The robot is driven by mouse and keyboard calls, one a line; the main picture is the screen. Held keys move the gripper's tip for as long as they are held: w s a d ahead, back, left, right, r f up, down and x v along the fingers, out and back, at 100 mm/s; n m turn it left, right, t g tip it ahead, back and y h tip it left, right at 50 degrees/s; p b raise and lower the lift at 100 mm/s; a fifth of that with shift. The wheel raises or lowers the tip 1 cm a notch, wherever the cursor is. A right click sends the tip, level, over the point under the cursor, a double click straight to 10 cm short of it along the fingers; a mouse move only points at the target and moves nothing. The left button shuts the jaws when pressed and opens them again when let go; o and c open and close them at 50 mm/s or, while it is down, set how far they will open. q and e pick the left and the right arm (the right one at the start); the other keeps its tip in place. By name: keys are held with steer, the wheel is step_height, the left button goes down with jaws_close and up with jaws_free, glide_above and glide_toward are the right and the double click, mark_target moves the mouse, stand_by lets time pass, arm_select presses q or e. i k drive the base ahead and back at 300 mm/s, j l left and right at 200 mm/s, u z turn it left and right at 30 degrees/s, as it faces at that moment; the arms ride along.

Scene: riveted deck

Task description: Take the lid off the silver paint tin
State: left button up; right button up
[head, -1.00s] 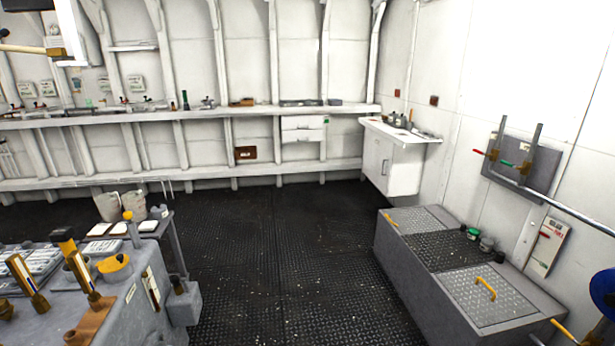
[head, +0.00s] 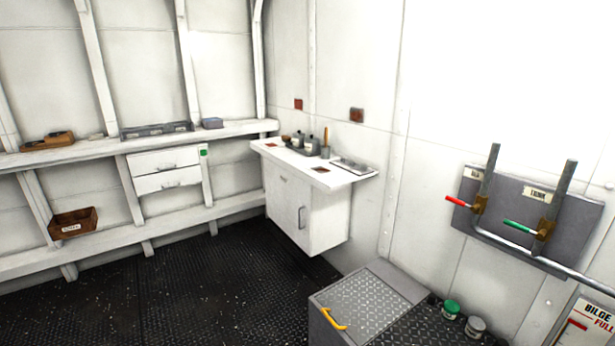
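A small silver-grey tin (head: 475,326), which looks like the silver paint tin, stands on the dark tread top of the grey deck locker at the lower right. Its top looks closed, but it is too small to make out the lid edge. A tin with a green top (head: 451,308) stands just to its left, close beside it. Neither of my grippers shows in the head view.
The grey locker (head: 365,303) has a yellow handle (head: 334,318). A white cabinet (head: 308,205) with small bottles stands behind it. A lever panel (head: 525,222) with a pipe is on the right wall. The dark deck (head: 170,298) at left is clear.

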mark_target(310, 147)
steer(key=i+j+z, duration=0.2)
steer(key=i+j, duration=0.3)
steer(key=i, duration=0.15)
steer(key=i+j+z, duration=0.15)
steer(key=i+j, duration=0.4)
steer(key=i+j+z, duration=0.2)
steer(key=i+j, duration=0.45)
steer(key=i+j+z, duration=0.2)
steer(key=i+j, duration=0.35)
steer(key=j, duration=0.25)
